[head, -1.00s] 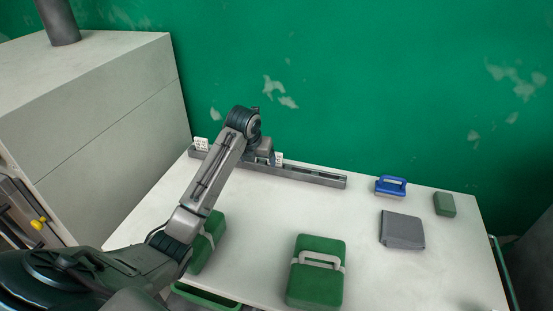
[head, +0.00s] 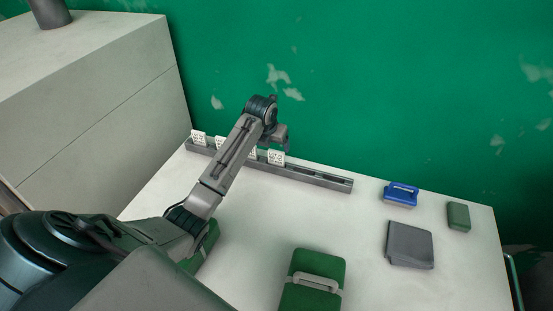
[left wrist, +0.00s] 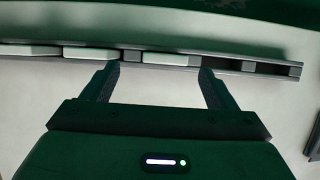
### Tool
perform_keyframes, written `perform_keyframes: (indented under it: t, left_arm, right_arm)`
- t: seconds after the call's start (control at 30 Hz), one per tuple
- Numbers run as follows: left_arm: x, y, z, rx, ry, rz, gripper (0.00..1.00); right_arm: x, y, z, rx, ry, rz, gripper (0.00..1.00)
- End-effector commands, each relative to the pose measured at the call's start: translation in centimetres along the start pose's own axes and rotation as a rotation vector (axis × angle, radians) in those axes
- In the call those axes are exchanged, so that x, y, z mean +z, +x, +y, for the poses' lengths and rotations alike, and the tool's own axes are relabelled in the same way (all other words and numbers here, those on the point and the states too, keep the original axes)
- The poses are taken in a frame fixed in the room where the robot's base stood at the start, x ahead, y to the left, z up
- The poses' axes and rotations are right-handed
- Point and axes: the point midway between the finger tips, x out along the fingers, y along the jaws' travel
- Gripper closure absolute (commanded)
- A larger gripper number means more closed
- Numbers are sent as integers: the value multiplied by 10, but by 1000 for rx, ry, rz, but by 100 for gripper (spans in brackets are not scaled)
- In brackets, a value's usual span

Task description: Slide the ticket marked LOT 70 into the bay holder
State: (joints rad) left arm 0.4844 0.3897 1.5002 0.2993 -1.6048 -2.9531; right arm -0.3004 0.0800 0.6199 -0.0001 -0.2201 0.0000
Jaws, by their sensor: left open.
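Several upright white tickets stand in a long grey rail along the back of the table. One ticket (head: 198,137) is at its left end and another (head: 276,157) is near its middle; their print is too small to read, so I cannot tell which is LOT 70. My left gripper (head: 283,146) is open above the rail, by the middle ticket. In the left wrist view the open fingers (left wrist: 160,78) point at the rail, with a white ticket top (left wrist: 172,59) between their tips, apparently ungripped. My arm partly hides other tickets. I cannot identify a separate bay holder. My right gripper is not visible.
The rail (head: 325,179) has empty slots at its right end. A blue handled object (head: 401,193), a grey folded cloth-like item (head: 410,246), a small green block (head: 458,216) and a green case (head: 312,285) are on the table. A large pale cabinet (head: 90,110) stands left.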

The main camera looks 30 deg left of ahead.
Motion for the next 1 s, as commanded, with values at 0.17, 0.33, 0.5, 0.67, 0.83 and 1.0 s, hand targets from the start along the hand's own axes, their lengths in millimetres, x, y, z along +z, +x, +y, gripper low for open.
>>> perform_keyframes:
  t: [0.17, 0.33, 0.5, 0.67, 0.83, 1.0]
  left_arm:
    - [0, 10, -2, 1, 0, 2, 20]
    - [-1, 33, -9, 0, -1, 4, 20]
    - [-2, 53, -8, 0, 0, 1, 20]
    - [-2, 58, -8, 1, 0, -1, 20]
    - [-2, 57, -8, 1, 0, -1, 28]
    - [-2, 57, -7, 1, 0, -1, 61]
  right_arm:
    - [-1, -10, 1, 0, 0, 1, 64]
    - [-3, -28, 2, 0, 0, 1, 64]
    - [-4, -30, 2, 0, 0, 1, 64]
    - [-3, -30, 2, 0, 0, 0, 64]
    - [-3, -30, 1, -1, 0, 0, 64]
    - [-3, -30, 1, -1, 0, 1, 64]
